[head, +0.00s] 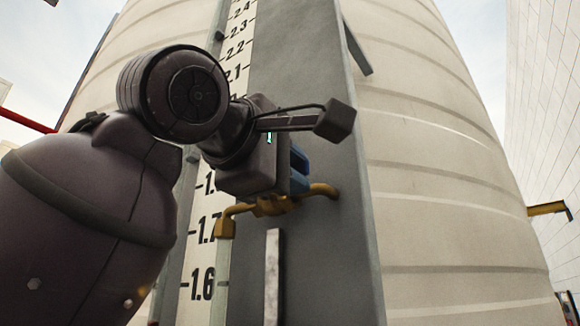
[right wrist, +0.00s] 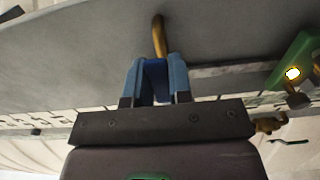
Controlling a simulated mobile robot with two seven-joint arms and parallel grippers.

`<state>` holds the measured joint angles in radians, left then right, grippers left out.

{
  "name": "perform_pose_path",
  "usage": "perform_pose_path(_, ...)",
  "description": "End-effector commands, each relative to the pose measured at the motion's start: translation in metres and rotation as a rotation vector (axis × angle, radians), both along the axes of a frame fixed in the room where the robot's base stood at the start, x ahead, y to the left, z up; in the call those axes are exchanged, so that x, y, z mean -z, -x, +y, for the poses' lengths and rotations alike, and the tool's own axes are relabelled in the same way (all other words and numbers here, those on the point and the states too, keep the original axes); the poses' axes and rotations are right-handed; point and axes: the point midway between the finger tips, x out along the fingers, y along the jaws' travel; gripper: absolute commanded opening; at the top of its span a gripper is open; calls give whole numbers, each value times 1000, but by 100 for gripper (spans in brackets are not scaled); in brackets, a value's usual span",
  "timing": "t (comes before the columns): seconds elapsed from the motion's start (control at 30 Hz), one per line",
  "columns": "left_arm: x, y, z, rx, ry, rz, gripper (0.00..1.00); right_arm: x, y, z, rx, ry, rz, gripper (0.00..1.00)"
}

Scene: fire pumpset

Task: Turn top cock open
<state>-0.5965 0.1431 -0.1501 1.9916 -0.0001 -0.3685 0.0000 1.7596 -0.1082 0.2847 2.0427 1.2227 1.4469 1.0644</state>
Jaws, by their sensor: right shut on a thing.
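The top cock (head: 272,206) is a brass fitting on a brass pipe that bends into the grey panel, at the top of a pale upright sight tube (head: 221,272). My right gripper (head: 299,168) is just above the cock, its blue fingers partly hidden behind its own body. In the right wrist view the two blue fingers (right wrist: 157,78) are closed around a darker blue piece, seemingly the cock's handle (right wrist: 155,72), with the brass pipe (right wrist: 158,36) just beyond it. The handle's angle is hard to tell. My left gripper is not in view.
A grey panel (head: 310,75) stands against the large pale ribbed tank (head: 430,150). A numbered level scale (head: 202,284) runs up its left side. A grey upright bar (head: 274,280) stands below the cock. In the wrist view a green block (right wrist: 297,58) is at right.

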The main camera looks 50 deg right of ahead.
Motion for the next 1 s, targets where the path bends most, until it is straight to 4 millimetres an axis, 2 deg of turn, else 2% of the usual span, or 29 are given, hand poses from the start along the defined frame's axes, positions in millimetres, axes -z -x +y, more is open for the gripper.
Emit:
perform_pose_path(0.5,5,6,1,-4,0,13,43,2,0,0,2,-3,-20,0)
perform_pose_path(0.53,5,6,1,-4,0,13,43,2,0,0,1,-4,-20,24)
perform_pose_path(0.67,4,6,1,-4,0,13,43,2,0,0,1,-2,-19,44)
perform_pose_path(1.0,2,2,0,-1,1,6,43,1,0,0,1,-1,-17,46)
